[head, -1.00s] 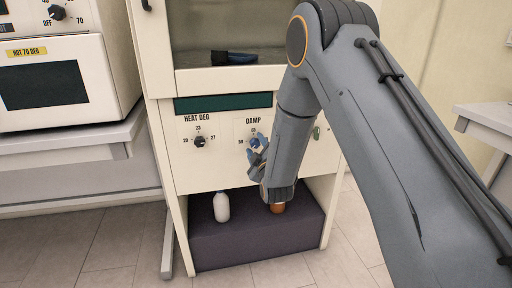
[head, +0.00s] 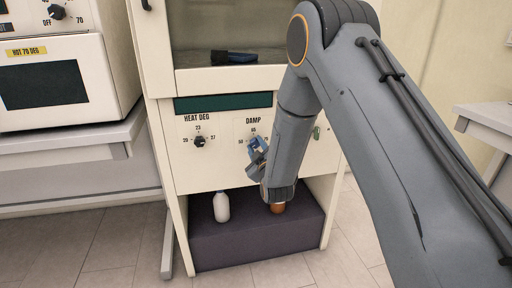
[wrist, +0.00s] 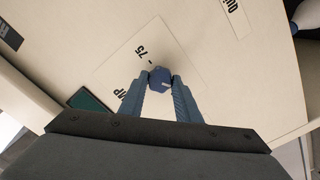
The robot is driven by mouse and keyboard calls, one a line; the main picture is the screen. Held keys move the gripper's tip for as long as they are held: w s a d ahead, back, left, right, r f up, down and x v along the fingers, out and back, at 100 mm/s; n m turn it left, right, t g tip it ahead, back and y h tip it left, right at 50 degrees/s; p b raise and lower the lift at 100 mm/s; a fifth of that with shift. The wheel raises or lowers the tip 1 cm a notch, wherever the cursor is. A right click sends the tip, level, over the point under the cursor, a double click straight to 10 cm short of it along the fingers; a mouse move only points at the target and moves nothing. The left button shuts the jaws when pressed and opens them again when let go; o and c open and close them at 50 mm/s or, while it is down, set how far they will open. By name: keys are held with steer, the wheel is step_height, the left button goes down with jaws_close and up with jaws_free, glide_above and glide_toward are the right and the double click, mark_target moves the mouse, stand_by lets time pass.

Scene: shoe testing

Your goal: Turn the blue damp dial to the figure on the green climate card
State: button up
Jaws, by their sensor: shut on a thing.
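The blue damp dial (wrist: 159,76) sits on a pale square plate on the cabinet front. In the wrist view the fingers of my gripper (wrist: 160,83) are closed on its two sides. A "75" mark shows beside it, and part of the word DAMP. In the head view my gripper (head: 257,149) covers most of the dial, below the DAMP label (head: 254,121) and its 65 mark; a 50 mark shows at left. I cannot make out the dial's pointer setting. I cannot identify a green climate card or read its figure in either view.
The HEAT DEG dial (head: 200,142) is left of my gripper on the same panel. A white bottle (head: 221,207) and a brown object (head: 277,208) stand on the dark step below. An oven (head: 50,85) stands left.

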steer(key=m, duration=0.4)
steer(key=shift+m, duration=0.3)
steer(key=m, duration=0.3)
steer(key=shift+m+b, duration=0.3)
steer(key=m, duration=0.3)
steer(key=shift+m, duration=0.3)
steer(key=shift+f+m+b, duration=0.1)
steer(key=shift+m+b, duration=0.25)
steer(key=shift+m, duration=1.35)
steer(key=o, duration=1.1)
steer(key=shift+c, duration=0.2)
steer(key=shift+s, duration=0.1)
